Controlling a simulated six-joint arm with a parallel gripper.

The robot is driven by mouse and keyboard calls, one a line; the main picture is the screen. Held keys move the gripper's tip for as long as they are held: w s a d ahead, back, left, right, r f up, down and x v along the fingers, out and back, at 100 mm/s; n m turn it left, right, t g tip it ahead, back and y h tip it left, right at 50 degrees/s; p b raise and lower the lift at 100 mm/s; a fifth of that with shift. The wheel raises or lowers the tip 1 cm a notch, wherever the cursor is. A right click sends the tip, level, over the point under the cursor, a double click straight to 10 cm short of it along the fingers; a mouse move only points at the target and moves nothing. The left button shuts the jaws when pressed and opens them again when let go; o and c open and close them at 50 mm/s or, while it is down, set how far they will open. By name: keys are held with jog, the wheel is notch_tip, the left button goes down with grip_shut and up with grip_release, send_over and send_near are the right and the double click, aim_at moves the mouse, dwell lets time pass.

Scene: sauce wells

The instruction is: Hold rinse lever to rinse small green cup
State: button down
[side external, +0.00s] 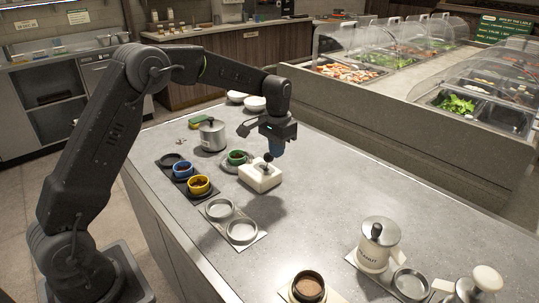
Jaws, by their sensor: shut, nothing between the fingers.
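The small green cup (237,157) sits on a round metal dish left of the white lever box (260,178); something dark shows inside it. The frame does not clearly show whether the fingertips touch the lever.
A blue cup (183,170) and a yellow cup (199,186) stand in a dark tray at left. A lidded metal pot (212,134) is behind the green cup. Two metal rings sit on a plate (217,237) in front. A white canister (379,245) stands front right.

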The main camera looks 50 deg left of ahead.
jog(key=shift+f, duration=0.1)
jog(key=shift+a+f, duration=2.05)
jog(key=shift+d, duration=0.1)
dwell(1.5)
jog(key=shift+d, duration=2.45)
notch_tip(320, 180, up, 8)
send_over(268, 156)
jog(key=d, duration=0.4)
jog(key=shift+w+a, duration=0.1)
jog(key=shift+w, duration=0.3)
